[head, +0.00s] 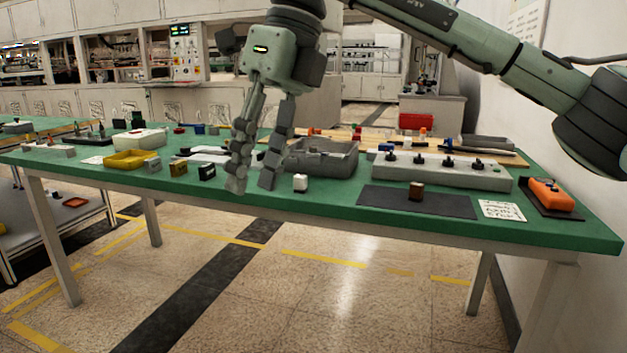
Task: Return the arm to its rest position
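My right arm (470,45) reaches in from the upper right and its forearm spans the top of the picture. My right gripper (253,187) points down in front of the near edge of the green table (340,204). Its two grey fingers are apart with nothing between them. I cannot tell the exact height of the fingertips. My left gripper is not in view.
A grey tray (325,160) lies behind the gripper. A long grey fixture (440,174) and an orange device (551,194) stand at the right. A yellow bin (130,160) stands at the left. The floor in front is clear.

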